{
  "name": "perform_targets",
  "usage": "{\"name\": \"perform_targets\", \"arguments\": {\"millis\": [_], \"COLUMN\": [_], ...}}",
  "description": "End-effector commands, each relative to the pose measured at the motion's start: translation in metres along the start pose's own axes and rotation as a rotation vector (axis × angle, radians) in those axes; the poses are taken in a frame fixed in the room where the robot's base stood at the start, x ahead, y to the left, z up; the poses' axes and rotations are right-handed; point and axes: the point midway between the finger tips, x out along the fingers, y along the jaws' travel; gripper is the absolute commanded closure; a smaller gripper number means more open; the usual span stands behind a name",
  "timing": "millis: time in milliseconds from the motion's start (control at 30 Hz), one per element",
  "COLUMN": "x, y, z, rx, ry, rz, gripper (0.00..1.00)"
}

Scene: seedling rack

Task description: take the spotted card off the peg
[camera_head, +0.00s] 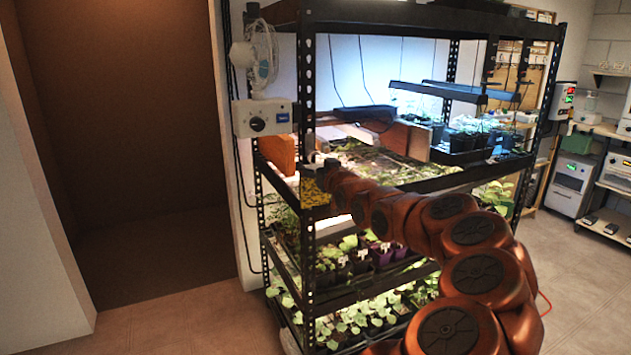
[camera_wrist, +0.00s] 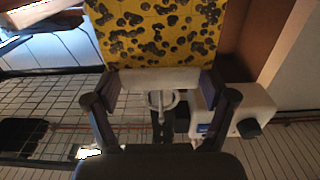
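The spotted card, yellow with black blotches, fills the top middle of the wrist view (camera_wrist: 160,30). A pale strip (camera_wrist: 160,79) runs along its near edge, with a small pale ring (camera_wrist: 160,101) just below it. In the head view the card (camera_head: 313,192) hangs at the rack's front left post, partly hidden by my arm. My gripper (camera_wrist: 160,92) has one finger at each end of the pale strip, apart from each other. I cannot tell whether the pads press on the strip. In the head view my gripper (camera_head: 322,165) is just above the card. I cannot make out the peg clearly.
A white box with a black knob (camera_head: 265,118) and a small fan (camera_head: 262,55) sit on the rack's left side, close to my gripper; the box also shows in the wrist view (camera_wrist: 240,112). The black rack (camera_head: 400,15) holds several seedling trays. Open floor lies left.

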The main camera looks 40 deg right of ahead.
Motion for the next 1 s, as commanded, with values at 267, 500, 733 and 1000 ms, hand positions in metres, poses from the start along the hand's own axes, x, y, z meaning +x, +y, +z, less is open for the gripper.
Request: {"name": "perform_targets", "arguments": {"millis": [267, 500, 733, 1000], "x": [0.000, 0.000, 0.000, -0.029], "y": [0.000, 0.000, -0.001, 0.001], "z": [0.000, -0.001, -0.016, -0.014], "rx": [0.000, 0.000, -0.001, 0.000], "ry": [0.000, 0.000, -0.001, 0.003], "rz": [0.000, 0.000, -0.001, 0.002], "gripper": [0.44, 0.44, 0.44, 0.44]}}
